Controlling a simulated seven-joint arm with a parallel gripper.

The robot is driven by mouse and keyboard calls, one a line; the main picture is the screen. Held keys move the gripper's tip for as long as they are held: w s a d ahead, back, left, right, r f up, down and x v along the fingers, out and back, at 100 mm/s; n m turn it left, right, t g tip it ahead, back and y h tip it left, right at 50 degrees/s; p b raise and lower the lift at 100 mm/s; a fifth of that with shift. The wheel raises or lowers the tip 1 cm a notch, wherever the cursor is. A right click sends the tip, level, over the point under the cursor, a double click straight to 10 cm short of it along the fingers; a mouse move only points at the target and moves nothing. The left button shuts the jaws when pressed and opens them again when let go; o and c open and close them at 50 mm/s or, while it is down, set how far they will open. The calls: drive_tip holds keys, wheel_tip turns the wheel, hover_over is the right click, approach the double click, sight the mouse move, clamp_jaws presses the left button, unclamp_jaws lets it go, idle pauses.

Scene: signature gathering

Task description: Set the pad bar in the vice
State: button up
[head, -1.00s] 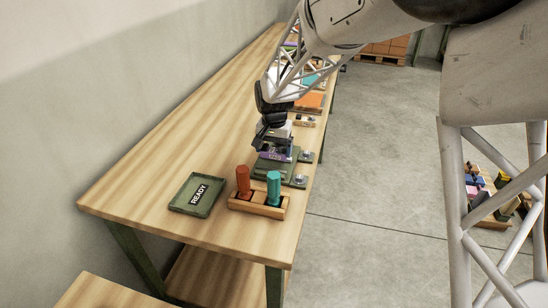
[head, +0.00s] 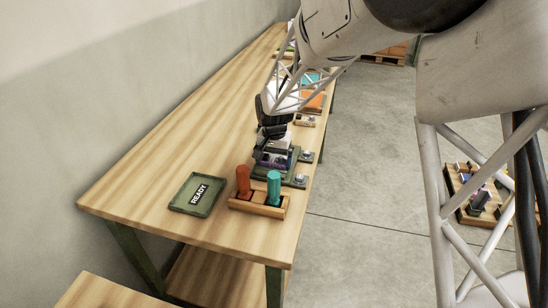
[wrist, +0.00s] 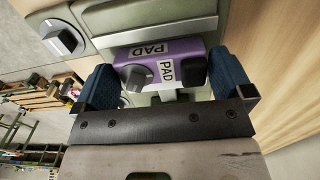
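The purple pad bar (wrist: 167,70), with two white PAD labels, lies between the two blue fingers of my gripper (wrist: 165,85) in the wrist view. The fingers stand at its two ends, close to or touching them; I cannot tell whether they clamp it. The green-grey vice (wrist: 150,30) is just beyond the bar, and the bar lies along its edge. How deep the bar sits is hidden. In the head view my gripper (head: 273,150) is low over the green vice (head: 297,180), with a bit of purple showing beneath.
A green READY tray (head: 180,207) lies on the wooden table (head: 150,185) to the left. In front of the vice is a wooden rack (head: 258,209) with a red cylinder (head: 243,182) and a teal cylinder (head: 274,188). The table's left side is clear.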

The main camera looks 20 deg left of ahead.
sight(274, 160)
drive_tip(key=shift+r, duration=0.1)
wheel_tip(274, 160, up, 12)
idle(1.0)
drive_tip(key=shift+r, duration=0.1)
idle(0.6)
